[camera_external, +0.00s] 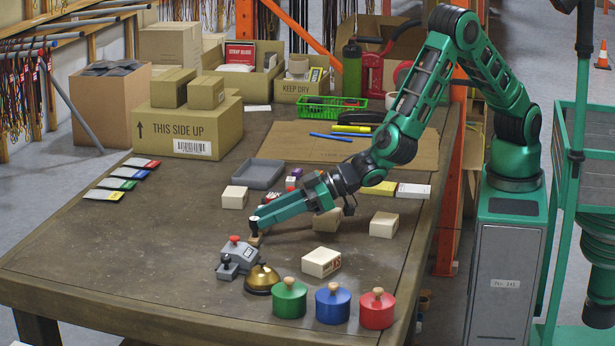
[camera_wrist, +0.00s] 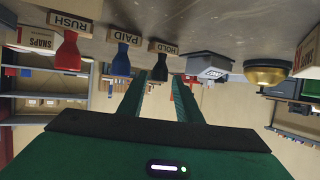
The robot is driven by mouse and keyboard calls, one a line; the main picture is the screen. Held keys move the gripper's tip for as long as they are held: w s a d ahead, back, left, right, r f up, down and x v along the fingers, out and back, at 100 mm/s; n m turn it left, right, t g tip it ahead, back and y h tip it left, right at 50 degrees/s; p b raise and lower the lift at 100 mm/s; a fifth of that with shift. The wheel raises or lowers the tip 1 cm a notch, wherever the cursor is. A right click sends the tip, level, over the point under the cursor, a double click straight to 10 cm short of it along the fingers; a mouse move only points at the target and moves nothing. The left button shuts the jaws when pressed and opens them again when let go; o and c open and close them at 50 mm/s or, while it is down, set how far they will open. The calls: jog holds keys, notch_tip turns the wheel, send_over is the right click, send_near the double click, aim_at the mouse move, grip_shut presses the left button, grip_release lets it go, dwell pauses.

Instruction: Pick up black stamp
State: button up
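The black stamp (camera_wrist: 160,68) has a dark handle and a wooden base marked HOLD. In the upside-down wrist view it appears in the gap between my gripper's (camera_wrist: 158,78) two green fingers, at their far ends. The fingers are apart and do not visibly grip it. In the external view the stamp (camera_external: 254,238) stands on the table at the tip of my gripper (camera_external: 262,217), which reaches in low from the right. Whether they touch is unclear. A blue stamp marked PAID (camera_wrist: 121,62) and a red stamp marked RUSH (camera_wrist: 70,45) stand beside it in the wrist view.
A grey device with a red button (camera_external: 238,250) and a brass bell (camera_external: 262,279) are close in front of the stamp. Green (camera_external: 289,300), blue (camera_external: 332,306) and red (camera_external: 377,311) lidded pots stand nearby. Small boxes (camera_external: 321,262) surround my arm. The table's left is mostly clear.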

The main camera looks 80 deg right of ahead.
aim_at(254, 218)
jog(key=shift+x, duration=1.9)
jog(key=shift+w+r, duration=0.1)
jog(key=shift+r, duration=0.05)
grip_shut()
